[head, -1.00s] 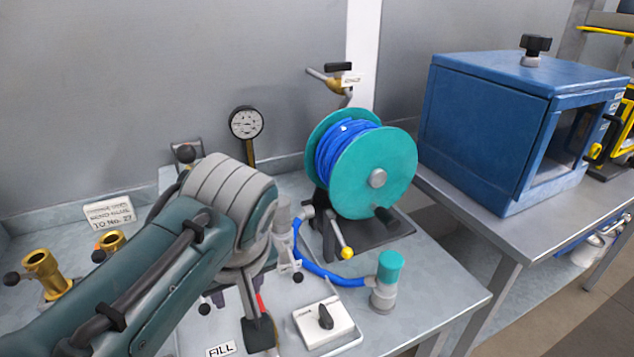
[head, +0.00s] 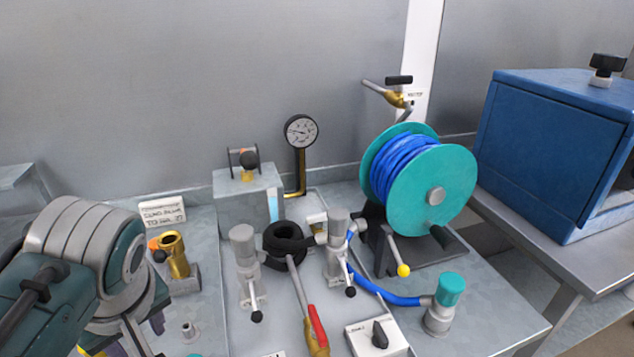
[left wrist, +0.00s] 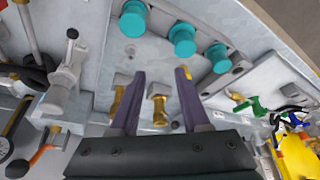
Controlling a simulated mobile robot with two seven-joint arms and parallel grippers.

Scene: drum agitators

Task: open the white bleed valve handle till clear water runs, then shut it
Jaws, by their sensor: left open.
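No handle in view is plainly white. A pale grey upright valve (head: 243,250) with a thin, black-knobbed lever stands on the bench in the head view. A similar valve (head: 338,235) stands to its right, by the blue hose. I cannot tell which is the bleed valve. My left gripper (left wrist: 160,74) is open and empty in the left wrist view, its purple fingers spread above brass fittings (left wrist: 158,105). In the head view my left arm is at lower left, away from both valves, and its fingers are mostly hidden. My right gripper is not in view. No running water is visible.
A red-handled brass valve (head: 318,328) and a white knob box (head: 365,340) are in front. A gauge (head: 300,131), a teal hose reel (head: 432,187) and a brass fitting (head: 174,254) stand around.

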